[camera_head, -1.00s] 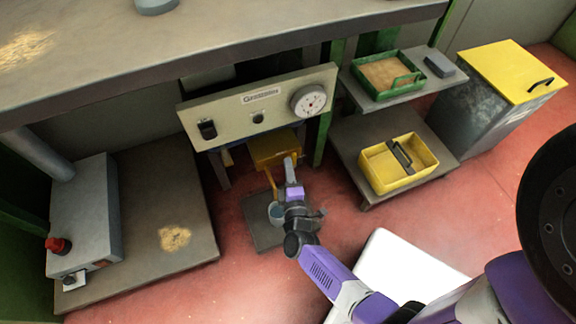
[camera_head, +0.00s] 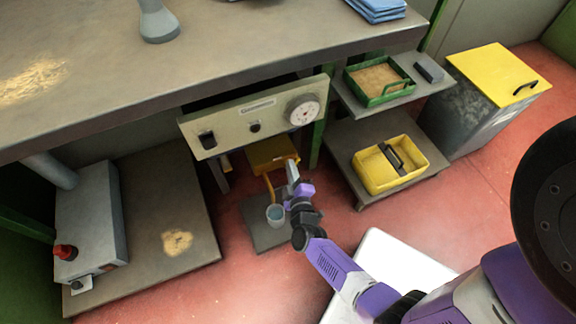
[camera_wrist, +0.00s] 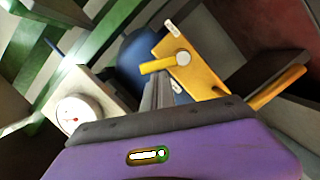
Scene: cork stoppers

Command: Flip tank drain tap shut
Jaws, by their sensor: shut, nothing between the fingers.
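The yellow tank part (camera_head: 268,154) hangs under the bench's control panel; in the wrist view it is a yellow plate (camera_wrist: 190,75). A short yellow tap lever (camera_wrist: 155,66) sticks out leftward from a round pale pivot (camera_wrist: 183,58) on that plate. My gripper (camera_head: 292,170) is shut and empty, beside the tank part in the head view. In the wrist view my gripper's fingertips (camera_wrist: 158,82) lie just below the lever; I cannot tell whether they touch it. The lever is too small to make out in the head view.
A grey-blue cup (camera_head: 275,213) stands on a low plate left of my gripper. The control panel (camera_head: 250,122) is above. A yellow tub (camera_head: 370,178) sits on the lower shelf at right, with a green tray (camera_head: 352,90) above. Red floor is open around the cup's plate.

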